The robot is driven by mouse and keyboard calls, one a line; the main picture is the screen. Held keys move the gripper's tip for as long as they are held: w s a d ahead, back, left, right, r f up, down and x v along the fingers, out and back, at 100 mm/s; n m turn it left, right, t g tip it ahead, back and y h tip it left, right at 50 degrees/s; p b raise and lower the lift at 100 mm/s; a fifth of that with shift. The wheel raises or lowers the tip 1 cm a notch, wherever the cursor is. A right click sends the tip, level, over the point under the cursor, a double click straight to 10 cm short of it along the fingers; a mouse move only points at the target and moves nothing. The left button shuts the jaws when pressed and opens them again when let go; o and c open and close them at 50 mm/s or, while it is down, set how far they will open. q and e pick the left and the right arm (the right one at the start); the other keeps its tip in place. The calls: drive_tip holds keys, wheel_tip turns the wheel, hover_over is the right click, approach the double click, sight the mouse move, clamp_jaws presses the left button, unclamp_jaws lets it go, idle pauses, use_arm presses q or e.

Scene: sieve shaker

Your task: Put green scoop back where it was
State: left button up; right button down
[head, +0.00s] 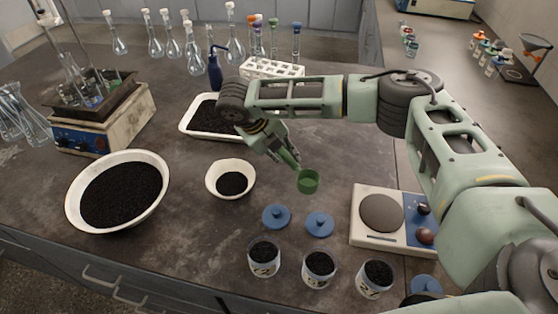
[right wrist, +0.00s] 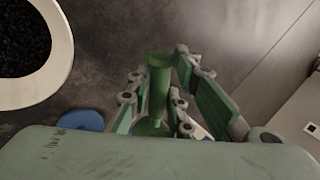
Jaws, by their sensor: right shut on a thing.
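The green scoop (head: 308,181) is held by my right gripper (head: 291,160) above the bench, right of the small white bowl (head: 231,179). In the right wrist view the scoop (right wrist: 158,85) stands between the two fingers (right wrist: 165,95), with the fingers along its sides. The right gripper is shut on it. Whether the scoop contains anything cannot be told. My left gripper is not in view.
Two blue lids (head: 276,216) lie below the scoop. Several jars of black grains (head: 319,268) stand along the front edge. A hotplate (head: 381,213) is at right, a large white bowl (head: 119,190) at left, and a white tray (head: 190,122) behind.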

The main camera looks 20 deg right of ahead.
drive_tip(key=w+f, duration=0.1)
drive_tip(key=w, duration=0.1)
drive_tip(key=shift+w+f, duration=0.4)
wheel_tip(320, 180, down, 3)
drive_tip(key=shift+r, duration=0.1)
drive_tip(key=shift+f, duration=0.55)
drive_tip(key=c, duration=1.9)
unclamp_jaws()
drive_tip(key=shift+o, duration=0.2)
drive_tip(key=v, duration=1.2)
